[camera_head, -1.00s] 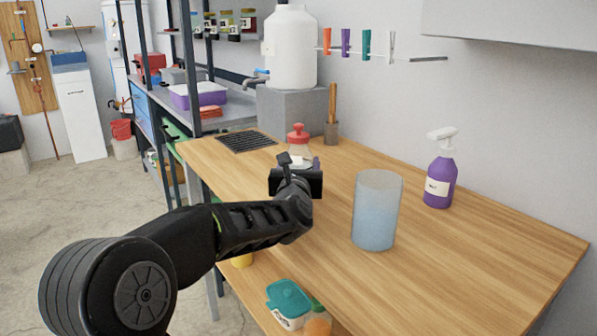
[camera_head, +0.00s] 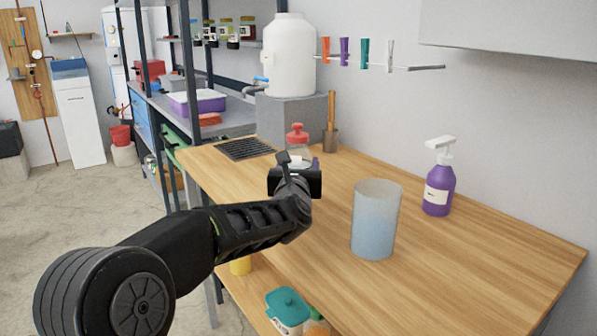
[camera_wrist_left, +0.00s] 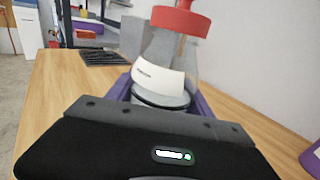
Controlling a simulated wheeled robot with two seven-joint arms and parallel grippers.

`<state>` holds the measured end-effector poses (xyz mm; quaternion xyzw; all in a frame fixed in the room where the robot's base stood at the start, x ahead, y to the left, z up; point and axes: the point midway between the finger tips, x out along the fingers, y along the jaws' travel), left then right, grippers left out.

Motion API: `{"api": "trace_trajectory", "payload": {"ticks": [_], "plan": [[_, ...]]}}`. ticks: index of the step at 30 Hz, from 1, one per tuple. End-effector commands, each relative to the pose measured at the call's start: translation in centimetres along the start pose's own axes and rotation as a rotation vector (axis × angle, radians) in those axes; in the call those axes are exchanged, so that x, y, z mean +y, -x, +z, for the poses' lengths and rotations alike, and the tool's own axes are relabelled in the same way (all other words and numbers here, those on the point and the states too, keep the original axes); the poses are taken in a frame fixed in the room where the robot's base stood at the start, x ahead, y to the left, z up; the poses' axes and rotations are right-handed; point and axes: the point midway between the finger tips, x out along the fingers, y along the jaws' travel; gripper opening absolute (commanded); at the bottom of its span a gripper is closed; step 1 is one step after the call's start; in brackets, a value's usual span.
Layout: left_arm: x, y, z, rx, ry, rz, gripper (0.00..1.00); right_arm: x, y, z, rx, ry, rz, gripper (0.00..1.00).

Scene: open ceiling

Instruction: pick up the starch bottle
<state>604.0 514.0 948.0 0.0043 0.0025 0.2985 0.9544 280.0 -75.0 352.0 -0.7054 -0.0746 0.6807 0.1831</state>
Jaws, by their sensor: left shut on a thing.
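The starch bottle (camera_head: 297,136) is a clear bottle with a red cap and a pale label, over the far part of the wooden bench. In the left wrist view the bottle (camera_wrist_left: 160,76) stands roughly upright between the purple fingers of my left gripper (camera_wrist_left: 163,95). My left gripper (camera_head: 302,163) is shut on it. The wrist hides its lower part in the head view, so I cannot tell how far its base is from the bench. The label text is too small to read. My right gripper is not in view.
The wooden bench (camera_head: 470,262) holds a bluish translucent cylinder (camera_head: 375,222) and a purple spray bottle (camera_head: 438,190) to the right. A holder (camera_head: 330,142) with a wooden handle and a white tank (camera_head: 289,55) on a grey block stand behind. A dark grille (camera_head: 245,149) lies left.

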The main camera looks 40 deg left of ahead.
Motion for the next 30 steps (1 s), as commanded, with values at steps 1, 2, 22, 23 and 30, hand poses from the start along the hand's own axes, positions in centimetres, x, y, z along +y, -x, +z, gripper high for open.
{"api": "trace_trajectory", "payload": {"ticks": [1, 2, 22, 23, 30], "plan": [[-0.1, 0.1, 1.6, -0.008, 0.001, -0.001, 0.04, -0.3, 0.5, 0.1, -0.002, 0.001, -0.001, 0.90], [-0.1, 0.0, 2.2, -0.008, 0.001, -0.001, 0.04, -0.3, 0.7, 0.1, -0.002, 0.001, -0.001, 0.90], [0.1, 0.0, 8.1, -0.004, 0.001, 0.000, 0.04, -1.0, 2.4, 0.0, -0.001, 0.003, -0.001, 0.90], [0.1, 0.0, 8.1, -0.004, 0.001, 0.000, 0.04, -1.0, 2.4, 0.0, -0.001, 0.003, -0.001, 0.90], [0.1, 0.0, 8.1, -0.004, 0.001, 0.000, 0.04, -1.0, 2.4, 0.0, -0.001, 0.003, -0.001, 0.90]]}}
